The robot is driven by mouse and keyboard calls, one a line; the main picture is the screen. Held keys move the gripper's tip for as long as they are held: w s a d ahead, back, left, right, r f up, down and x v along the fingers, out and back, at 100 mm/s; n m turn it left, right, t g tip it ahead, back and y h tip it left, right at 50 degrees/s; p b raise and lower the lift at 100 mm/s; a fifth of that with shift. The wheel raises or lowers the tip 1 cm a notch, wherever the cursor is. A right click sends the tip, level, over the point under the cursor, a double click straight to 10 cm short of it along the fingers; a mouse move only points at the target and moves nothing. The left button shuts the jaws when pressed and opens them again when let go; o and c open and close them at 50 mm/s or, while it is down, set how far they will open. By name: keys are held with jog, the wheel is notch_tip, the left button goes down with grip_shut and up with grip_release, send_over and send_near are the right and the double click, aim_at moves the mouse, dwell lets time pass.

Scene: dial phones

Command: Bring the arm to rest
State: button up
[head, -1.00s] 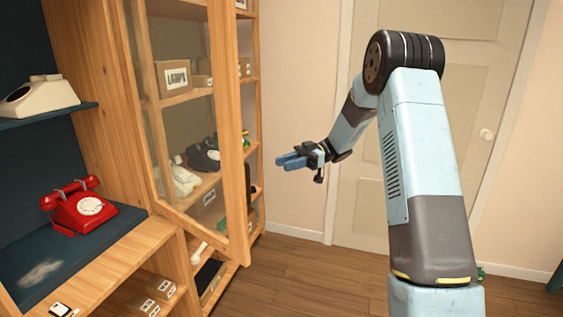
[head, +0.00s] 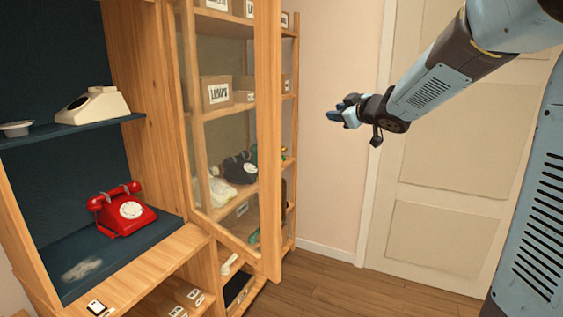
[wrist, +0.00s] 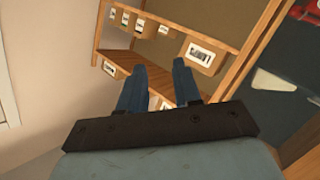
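My arm is bent at the right of the head view, with my gripper (head: 340,114) held in the air in front of the wall, left of the door. In the wrist view my gripper (wrist: 158,72) shows two blue fingers apart with nothing between them. It is open and empty. It touches nothing that I can see. A red dial phone (head: 122,210) sits on the dark lower shelf of the cabinet, well left of my gripper. A cream phone (head: 93,106) sits on the dark shelf above it.
A wood-framed glass cabinet door (head: 268,150) stands open between the cabinet and my gripper. Behind it are shelves with boxes (head: 217,93) and a black phone (head: 238,167). A closed pale door (head: 445,150) is at the right. The wooden floor (head: 400,295) in front is clear.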

jog(key=s+d+f+m+g+h, duration=0.1)
jog(key=s+d+m+h, duration=0.35)
jog(key=s, duration=0.35)
jog(key=s+d+f+m+g+h, duration=0.1)
jog(key=s+d+m+h, duration=0.35)
jog(key=s, duration=0.45)
jog(key=s+a+f+m+g+y, duration=0.1)
jog(key=s+f+g, duration=0.2)
jog(key=s, duration=0.7)
jog(key=s+a+f+m+g+y, duration=0.1)
jog(key=s+f+g, duration=0.2)
jog(key=s+f, duration=0.3)
jog(key=s, duration=0.5)
jog(key=shift+g, duration=0.4)
